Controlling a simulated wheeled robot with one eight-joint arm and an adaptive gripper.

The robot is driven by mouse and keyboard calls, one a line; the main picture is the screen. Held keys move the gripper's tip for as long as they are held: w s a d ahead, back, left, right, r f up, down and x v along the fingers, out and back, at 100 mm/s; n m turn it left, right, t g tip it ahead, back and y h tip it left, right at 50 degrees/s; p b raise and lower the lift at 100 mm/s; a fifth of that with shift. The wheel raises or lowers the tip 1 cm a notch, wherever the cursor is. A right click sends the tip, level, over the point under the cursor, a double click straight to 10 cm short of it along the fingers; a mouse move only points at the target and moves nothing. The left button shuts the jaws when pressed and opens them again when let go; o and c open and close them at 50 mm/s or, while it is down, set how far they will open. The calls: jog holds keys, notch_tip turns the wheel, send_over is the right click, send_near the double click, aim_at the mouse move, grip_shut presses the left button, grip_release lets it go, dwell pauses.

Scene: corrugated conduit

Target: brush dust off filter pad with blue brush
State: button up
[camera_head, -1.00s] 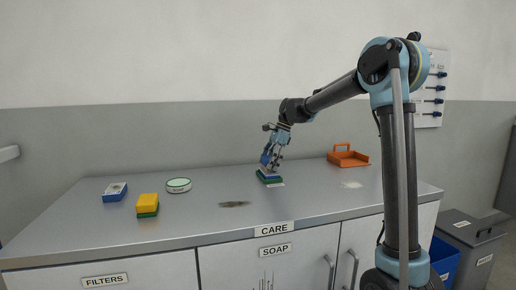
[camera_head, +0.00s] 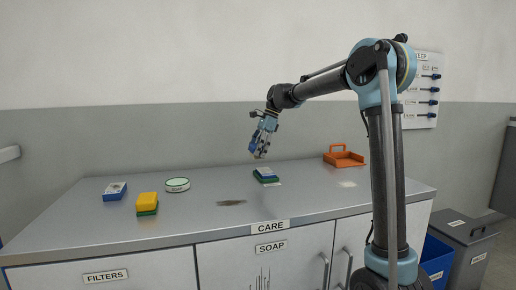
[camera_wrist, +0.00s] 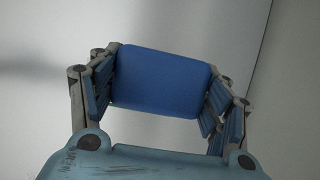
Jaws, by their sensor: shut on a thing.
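My gripper (camera_head: 260,152) is raised a little above the counter, its fingers on both sides of a blue block (camera_wrist: 163,81), apparently the blue brush. Its bristles cannot be made out. Below and slightly right of the gripper, apart from it, a small flat stack (camera_head: 266,175) with a pale top and blue and green edges lies on the counter; it may be the filter pad. Another blue piece with a pale top (camera_head: 115,191) lies at the far left. Dust on either is too small to tell.
The front middle is clear. Bins (camera_head: 465,240) stand at right.

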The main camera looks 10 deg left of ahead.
jog(key=shift+r, duration=1.1)
